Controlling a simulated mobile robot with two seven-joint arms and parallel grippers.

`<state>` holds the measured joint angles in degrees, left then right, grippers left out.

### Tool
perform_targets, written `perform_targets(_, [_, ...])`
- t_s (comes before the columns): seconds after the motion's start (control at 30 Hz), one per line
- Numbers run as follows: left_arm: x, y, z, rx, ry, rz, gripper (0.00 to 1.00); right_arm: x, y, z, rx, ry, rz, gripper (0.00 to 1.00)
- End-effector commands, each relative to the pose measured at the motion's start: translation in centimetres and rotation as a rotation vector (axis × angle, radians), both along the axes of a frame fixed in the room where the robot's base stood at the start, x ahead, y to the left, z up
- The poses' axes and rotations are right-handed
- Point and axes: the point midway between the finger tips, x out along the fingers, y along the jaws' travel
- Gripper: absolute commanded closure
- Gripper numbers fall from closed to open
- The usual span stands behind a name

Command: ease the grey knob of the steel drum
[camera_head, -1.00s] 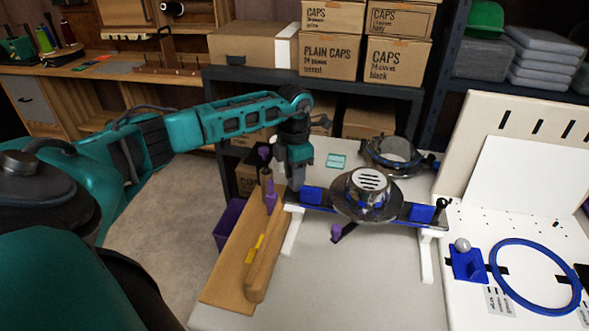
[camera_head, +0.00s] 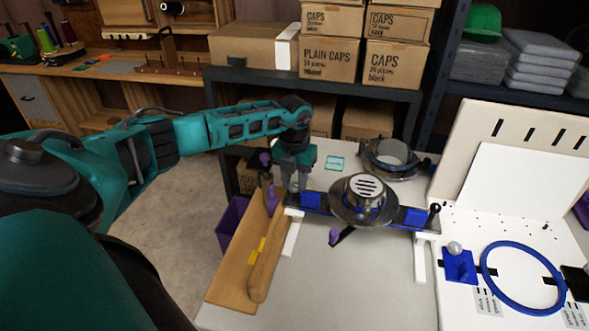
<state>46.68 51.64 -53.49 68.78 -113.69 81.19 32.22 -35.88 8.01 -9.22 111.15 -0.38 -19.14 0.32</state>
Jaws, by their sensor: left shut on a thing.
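The steel drum (camera_head: 367,187) is a shiny round body with a slotted domed top and a wide rim. It sits mid-way along a dark bar with blue blocks (camera_head: 312,200) on white legs (camera_head: 292,236). My left gripper (camera_head: 293,187) points down at the bar's left end, its fingers shut on what appears to be the grey knob. The fingers hide most of that knob. A black ball knob (camera_head: 435,208) stands at the bar's right end, and a purple knob (camera_head: 335,237) sticks out in front. My right gripper is not in view.
A wooden tray with a roll (camera_head: 264,262) and purple pegs (camera_head: 270,199) lies close left of the stand. A dark ring fixture (camera_head: 392,156) sits behind. A blue hoop (camera_head: 522,277) and grey ball (camera_head: 454,248) are at right. The front of the table is clear.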

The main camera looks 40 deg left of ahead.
Motion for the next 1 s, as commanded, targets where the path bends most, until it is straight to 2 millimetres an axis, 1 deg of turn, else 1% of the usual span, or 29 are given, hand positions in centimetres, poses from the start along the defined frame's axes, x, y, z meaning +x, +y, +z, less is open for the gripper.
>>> perform_targets(0.23, [0.05, 0.02, 0.08, 0.000, -0.002, 0.052, 0.97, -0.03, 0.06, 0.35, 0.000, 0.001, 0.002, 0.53])
perform_targets(0.67, [0.06, 0.02, 0.06, 0.000, -0.002, 0.057, 0.97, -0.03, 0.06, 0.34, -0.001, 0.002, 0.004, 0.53])
perform_targets(0.7, [0.06, 0.02, 0.06, 0.000, -0.002, 0.057, 0.62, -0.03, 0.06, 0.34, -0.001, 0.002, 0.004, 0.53])
perform_targets(0.93, [0.04, 0.01, 0.04, 0.000, -0.001, 0.056, 0.40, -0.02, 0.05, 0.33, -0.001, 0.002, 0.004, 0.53])
perform_targets(1.0, [0.02, 0.02, 0.04, 0.000, -0.001, 0.056, 0.40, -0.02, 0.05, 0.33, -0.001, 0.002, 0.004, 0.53])
